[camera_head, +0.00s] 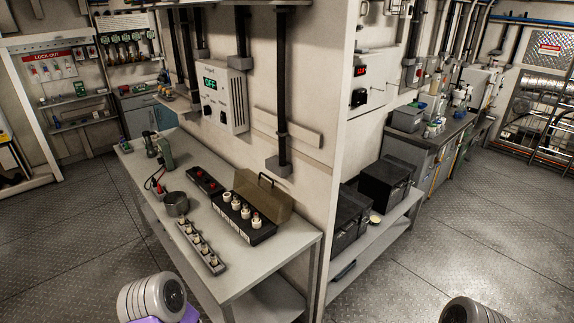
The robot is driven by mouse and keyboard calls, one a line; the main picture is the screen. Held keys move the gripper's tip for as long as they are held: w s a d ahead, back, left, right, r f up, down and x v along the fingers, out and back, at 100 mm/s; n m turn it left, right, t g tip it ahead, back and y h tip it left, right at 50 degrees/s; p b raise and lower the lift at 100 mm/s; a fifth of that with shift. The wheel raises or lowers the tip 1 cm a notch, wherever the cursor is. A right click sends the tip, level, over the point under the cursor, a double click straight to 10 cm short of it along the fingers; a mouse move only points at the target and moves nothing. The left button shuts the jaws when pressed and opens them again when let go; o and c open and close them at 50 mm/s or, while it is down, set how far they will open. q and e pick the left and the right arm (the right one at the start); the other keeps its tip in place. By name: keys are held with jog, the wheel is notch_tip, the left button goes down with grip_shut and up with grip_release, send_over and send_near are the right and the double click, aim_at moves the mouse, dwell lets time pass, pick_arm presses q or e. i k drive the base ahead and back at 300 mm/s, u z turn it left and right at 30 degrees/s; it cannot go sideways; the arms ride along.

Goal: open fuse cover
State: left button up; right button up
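The fuse box (240,231) is a black tray with several white, knob-like fuses (242,210) on the table beside the wall. Its olive-brown fuse cover (264,196) stands raised at the back of the box, with a dark handle at its top. The fuses are exposed in front of it. Neither gripper is in view. Only grey, rounded parts of my arms show at the bottom edge, left and right of the middle, well short of the fuse box.
The grey table (240,272) also holds a strip of several fuses (200,246), a dark metal pot (176,203), a small black box with red parts (206,182) and a green device (164,150). A white panel (225,97) hangs above. The floor right of the partition is clear.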

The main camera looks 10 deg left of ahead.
aim_at(268, 188)
jog(key=u, duration=0.45)
jog(key=i, duration=0.75)
jog(key=u, duration=0.8)
